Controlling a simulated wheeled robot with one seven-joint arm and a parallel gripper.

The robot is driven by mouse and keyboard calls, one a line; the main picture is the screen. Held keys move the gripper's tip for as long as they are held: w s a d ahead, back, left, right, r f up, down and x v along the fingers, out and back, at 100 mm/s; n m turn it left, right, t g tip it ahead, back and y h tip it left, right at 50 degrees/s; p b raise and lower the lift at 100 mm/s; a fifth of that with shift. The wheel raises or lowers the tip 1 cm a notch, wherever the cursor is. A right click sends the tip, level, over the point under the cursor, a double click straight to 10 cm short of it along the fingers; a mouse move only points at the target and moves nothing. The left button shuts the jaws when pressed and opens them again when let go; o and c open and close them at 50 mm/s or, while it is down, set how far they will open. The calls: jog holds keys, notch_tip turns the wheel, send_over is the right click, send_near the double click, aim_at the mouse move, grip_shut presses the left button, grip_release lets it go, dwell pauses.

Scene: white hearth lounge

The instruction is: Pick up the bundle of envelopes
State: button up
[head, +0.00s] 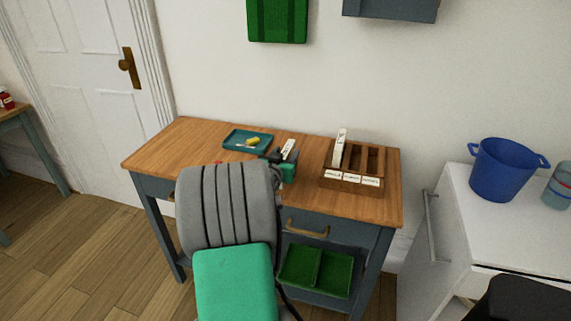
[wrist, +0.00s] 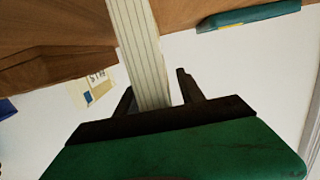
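A cream bundle of envelopes (wrist: 140,45) runs between my fingers in the wrist view, its layered edges showing as lines. In the head view its white upper part (head: 289,148) shows beside my gripper (head: 278,156), above the desk. In the wrist view my gripper (wrist: 158,87) is open around it. The left finger is close to the bundle, and a gap shows at the right finger. The bundle's lower end is hidden in the head view. Another white bundle with lettering (head: 340,146) stands in the wooden sorter (head: 350,186); it also shows in the wrist view (wrist: 97,90).
The wooden desk (head: 190,140) holds a teal tray (head: 232,145) with a small yellow item, left of my gripper. The sorter stands to the right, with empty slots. A green divided tray (head: 316,270) sits below. A blue bucket (head: 502,172) stands on the white cabinet.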

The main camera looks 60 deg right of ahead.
grip_shut()
jog(key=shift+r, duration=0.15)
dwell(0.5)
